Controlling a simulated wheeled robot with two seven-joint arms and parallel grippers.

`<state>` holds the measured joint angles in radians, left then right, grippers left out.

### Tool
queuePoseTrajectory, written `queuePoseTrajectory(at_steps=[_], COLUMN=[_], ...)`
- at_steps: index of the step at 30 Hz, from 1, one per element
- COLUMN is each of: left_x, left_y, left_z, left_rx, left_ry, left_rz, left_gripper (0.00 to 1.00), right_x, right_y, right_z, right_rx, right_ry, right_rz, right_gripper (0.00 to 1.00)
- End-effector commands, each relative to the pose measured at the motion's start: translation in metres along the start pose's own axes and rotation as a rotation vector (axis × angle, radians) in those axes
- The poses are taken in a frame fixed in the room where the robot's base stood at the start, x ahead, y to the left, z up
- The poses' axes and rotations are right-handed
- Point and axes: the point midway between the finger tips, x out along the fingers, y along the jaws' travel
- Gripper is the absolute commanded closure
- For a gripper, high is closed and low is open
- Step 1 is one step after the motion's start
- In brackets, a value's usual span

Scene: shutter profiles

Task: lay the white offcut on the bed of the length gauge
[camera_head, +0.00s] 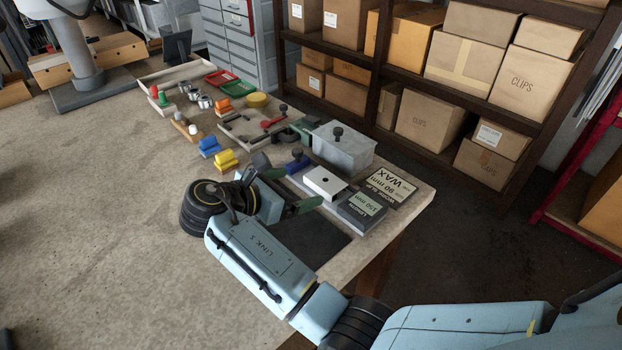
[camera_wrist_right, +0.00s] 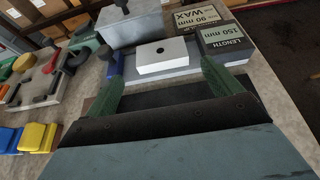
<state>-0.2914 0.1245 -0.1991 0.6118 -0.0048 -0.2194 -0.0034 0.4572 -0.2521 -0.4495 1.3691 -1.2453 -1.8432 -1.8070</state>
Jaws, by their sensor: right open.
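The white offcut (camera_head: 325,183), a flat block with a dark round spot on top, lies level on the grey bed of the length gauge (camera_wrist_right: 186,72). It also shows in the right wrist view (camera_wrist_right: 160,60). The gauge's dark end block (camera_head: 362,208), labelled LENGTH 150 mm, stands to the right of the offcut, and a blue knob is at its left. My right gripper (camera_head: 294,190) is open and empty, its green fingers apart on the near side of the offcut. I cannot tell whether a fingertip touches it. My left gripper is out of view.
A grey lidded box (camera_head: 343,150) stands behind the gauge, and a WAX 90 mm plate (camera_head: 396,187) lies to the right near the table edge. Yellow (camera_head: 225,160) and blue (camera_head: 209,147) pieces lie to the left.

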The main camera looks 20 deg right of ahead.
Motion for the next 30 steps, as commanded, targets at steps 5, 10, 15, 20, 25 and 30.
queuePoseTrajectory(at_steps=[5, 10, 15, 20, 25, 30], left_x=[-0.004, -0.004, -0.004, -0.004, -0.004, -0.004], left_y=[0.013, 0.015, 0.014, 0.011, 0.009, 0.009], left_z=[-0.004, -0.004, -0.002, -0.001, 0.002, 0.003], left_rx=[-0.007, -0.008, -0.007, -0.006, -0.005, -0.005], left_ry=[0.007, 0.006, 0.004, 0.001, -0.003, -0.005], left_rz=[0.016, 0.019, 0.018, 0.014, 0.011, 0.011], left_gripper=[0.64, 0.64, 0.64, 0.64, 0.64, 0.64], right_x=[-0.021, -0.025, -0.025, -0.025, -0.025, -0.024], right_y=[0.0, 0.0, 0.0, 0.0, 0.0, 0.0], right_z=[0.0, 0.0, 0.0, 0.0, 0.0, 0.0], right_rx=[-0.001, -0.001, 0.0, 0.0, 0.0, 0.0], right_ry=[0.0, -0.001, -0.001, -0.001, -0.001, -0.001], right_rz=[0.0, -0.001, -0.001, -0.001, -0.001, -0.001], right_gripper=[0.09, 0.09, 0.09, 0.09, 0.09, 0.09])
